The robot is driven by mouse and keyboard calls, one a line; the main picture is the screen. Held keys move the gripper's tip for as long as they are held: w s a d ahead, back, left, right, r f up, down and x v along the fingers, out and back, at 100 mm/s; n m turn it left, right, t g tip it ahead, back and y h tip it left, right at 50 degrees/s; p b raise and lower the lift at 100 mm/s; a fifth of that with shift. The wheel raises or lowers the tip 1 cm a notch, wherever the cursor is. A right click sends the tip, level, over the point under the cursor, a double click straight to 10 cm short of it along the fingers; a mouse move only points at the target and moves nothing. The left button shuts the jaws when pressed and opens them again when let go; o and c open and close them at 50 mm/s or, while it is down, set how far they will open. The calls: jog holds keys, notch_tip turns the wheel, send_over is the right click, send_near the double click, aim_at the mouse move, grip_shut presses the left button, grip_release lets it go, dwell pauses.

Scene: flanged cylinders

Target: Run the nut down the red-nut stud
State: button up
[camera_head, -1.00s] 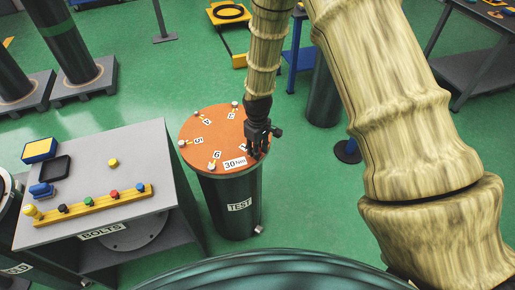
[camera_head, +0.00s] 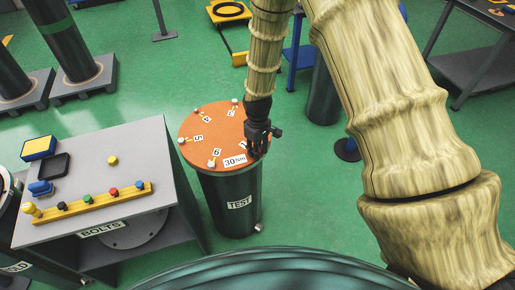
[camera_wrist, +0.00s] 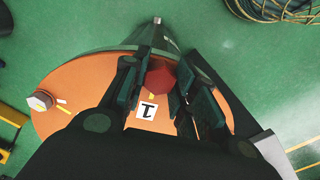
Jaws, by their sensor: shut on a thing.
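The red nut (camera_wrist: 160,77) shows in the wrist view, between the two dark fingers of my gripper (camera_wrist: 158,82). The fingers are shut on its sides. It sits by the rim of the orange flange (camera_wrist: 85,75), beside the white label "1" (camera_wrist: 147,110). The stud under the nut is hidden. In the head view, my gripper (camera_head: 256,151) points down at the right edge of the orange disc (camera_head: 217,120) on the dark green TEST cylinder (camera_head: 228,205). The nut is hidden there behind the fingers.
Several pale studs, one a nut-topped stud (camera_wrist: 40,100), stand around the flange rim. A grey BOLTS bench (camera_head: 130,150) stands left, with a yellow rack (camera_head: 97,202) of coloured nuts. A coiled hose (camera_wrist: 280,8) lies at the wrist view's top right.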

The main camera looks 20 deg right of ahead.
jog(key=o, duration=1.1)
jog(key=shift+r, duration=0.1)
jog(key=shift+r+p, duration=2.3)
jog(key=shift+r, duration=1.2)
jog(key=s+d+f+m, duration=0.1)
jog(key=s+f+m, duration=0.2)
jog(key=s+f, duration=1.1)
jog(key=s+d+f+m, duration=0.1)
jog(key=s+m, duration=0.1)
jog(key=s, duration=0.9)
jog(key=s+d+f+m, duration=0.1)
jog(key=s+f+m, duration=0.1)
jog(key=s, duration=1)
notch_tip(320, 180, down, 6)
jog(key=b, duration=0.7)
jog(key=shift+w+d, duration=0.15)
jog(key=shift+w, duration=0.25)
